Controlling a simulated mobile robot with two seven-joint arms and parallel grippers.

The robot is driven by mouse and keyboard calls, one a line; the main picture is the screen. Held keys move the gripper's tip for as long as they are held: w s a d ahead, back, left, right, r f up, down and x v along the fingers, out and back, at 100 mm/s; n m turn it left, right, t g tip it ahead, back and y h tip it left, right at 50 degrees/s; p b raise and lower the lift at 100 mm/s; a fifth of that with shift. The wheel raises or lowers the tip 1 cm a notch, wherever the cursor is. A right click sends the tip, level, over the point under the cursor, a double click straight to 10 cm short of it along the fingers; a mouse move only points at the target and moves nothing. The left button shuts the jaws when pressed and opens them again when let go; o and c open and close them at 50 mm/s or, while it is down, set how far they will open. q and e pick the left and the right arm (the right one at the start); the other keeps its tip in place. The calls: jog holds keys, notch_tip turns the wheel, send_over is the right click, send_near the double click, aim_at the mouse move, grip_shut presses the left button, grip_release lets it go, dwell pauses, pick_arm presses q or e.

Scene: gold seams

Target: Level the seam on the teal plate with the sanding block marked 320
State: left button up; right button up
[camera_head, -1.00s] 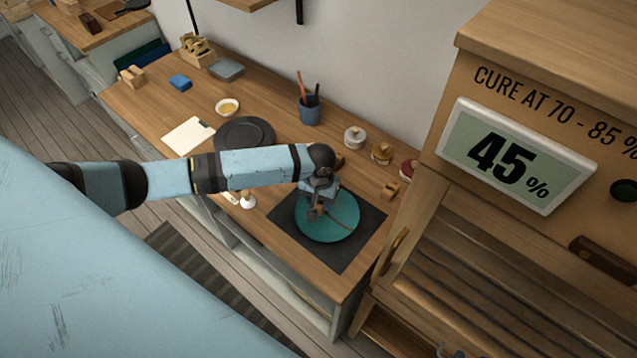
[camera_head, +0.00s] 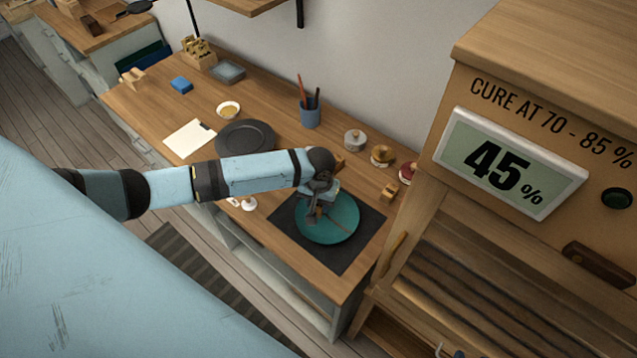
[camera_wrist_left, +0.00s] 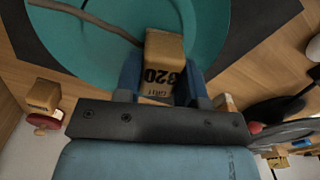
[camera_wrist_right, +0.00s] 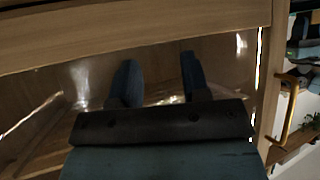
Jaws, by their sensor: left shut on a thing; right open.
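The teal plate (camera_head: 340,224) lies on a dark mat (camera_head: 355,252) near the front right of the bench. It also shows in the left wrist view (camera_wrist_left: 80,45), where a dark seam line (camera_wrist_left: 95,18) runs across it to the block. My left gripper (camera_head: 315,214) is shut on the sanding block marked 320 (camera_wrist_left: 164,62), over the plate at the seam. I cannot tell whether the block touches the plate. My right gripper (camera_wrist_right: 155,80) is open and empty in its wrist view, in front of a wooden surface. It does not show in the head view.
A wooden cabinet with a 45 % display (camera_head: 512,165) stands at the right. A dark plate (camera_head: 245,138), a pencil cup (camera_head: 309,114), small lidded jars (camera_head: 355,140) and another wooden block (camera_head: 389,191) stand on the bench. A white card (camera_head: 189,138) lies at the left.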

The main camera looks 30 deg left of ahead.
aim_at(330, 222)
pick_arm(q)
jog(key=shift+s+d, duration=0.25)
jog(key=shift+d, duration=0.5)
jog(key=shift+w+d, duration=0.25)
jog(key=shift+d, duration=0.65)
jog(key=shift+s+d+f, duration=0.15)
jog(key=shift+s+d, duration=0.45)
jog(key=shift+s, duration=0.1)
jog(key=shift+w+d, duration=0.25)
jog(key=shift+d, duration=0.2)
jog(key=shift+w+d, duration=0.2)
jog(key=shift+d, duration=0.25)
jog(key=shift+w, duration=0.1)
jog(key=shift+s+a, duration=0.25)
jog(key=shift+s, duration=0.25)
jog(key=shift+w, duration=0.3)
jog(key=shift+s, duration=0.1)
jog(key=shift+s, duration=0.15)
